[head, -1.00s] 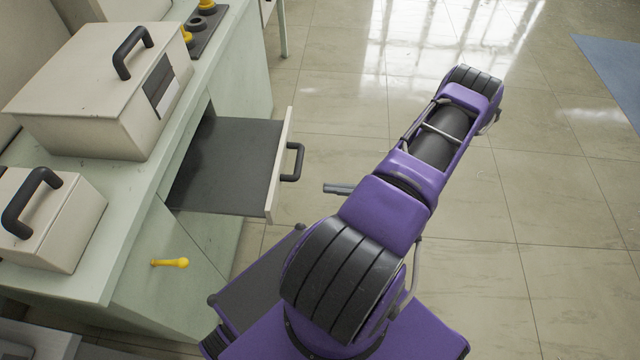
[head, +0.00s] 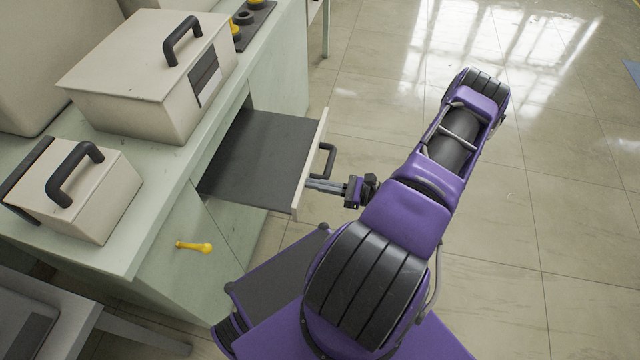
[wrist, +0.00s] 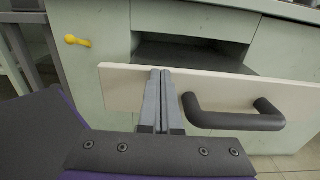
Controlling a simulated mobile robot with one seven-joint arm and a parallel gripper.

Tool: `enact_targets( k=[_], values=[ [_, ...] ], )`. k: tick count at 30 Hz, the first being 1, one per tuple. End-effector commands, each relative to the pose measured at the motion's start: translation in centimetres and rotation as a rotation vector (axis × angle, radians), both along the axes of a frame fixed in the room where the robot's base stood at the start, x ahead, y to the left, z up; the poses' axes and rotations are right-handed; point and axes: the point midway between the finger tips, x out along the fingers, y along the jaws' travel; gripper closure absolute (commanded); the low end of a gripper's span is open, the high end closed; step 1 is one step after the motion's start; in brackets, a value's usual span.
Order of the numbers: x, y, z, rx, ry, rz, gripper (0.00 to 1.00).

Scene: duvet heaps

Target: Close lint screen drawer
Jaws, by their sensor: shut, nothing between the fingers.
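The lint screen drawer (head: 255,160) is pulled out of the pale green counter, with a dark inside and a cream front panel. A black bar handle (head: 327,161) is on its front. My gripper (head: 308,184) is at the outer face of that front, just nearer than the handle. In the wrist view the shut, empty fingers (wrist: 161,75) reach the upper edge of the front panel (wrist: 125,88), left of the handle (wrist: 235,118). They look to be touching or very close to the panel; I cannot tell which.
The counter (head: 150,225) carries a large cream box (head: 130,85) and a smaller one (head: 95,195), both with black handles. A yellow handle (head: 194,247) sticks out from the counter front. Tiled floor (head: 560,200) to the right is clear.

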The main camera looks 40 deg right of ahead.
Motion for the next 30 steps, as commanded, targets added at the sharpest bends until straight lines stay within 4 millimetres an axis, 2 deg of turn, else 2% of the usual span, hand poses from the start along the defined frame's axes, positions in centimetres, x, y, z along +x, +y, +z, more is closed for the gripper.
enact_targets(
  k=[7, 11, 17, 24, 30],
  values=[
    [0.4, 0.4, 0.0, 0.001, -0.001, 0.001, 1.00],
    [1.7, 1.5, 0.0, 0.002, -0.001, 0.002, 1.00],
    [5.5, 4.9, -0.1, 0.004, -0.002, 0.005, 1.00],
    [11.4, 10.0, -0.1, 0.004, -0.002, 0.005, 1.00],
    [15.6, 13.5, -0.1, 0.001, -0.002, 0.004, 1.00]
  ],
)
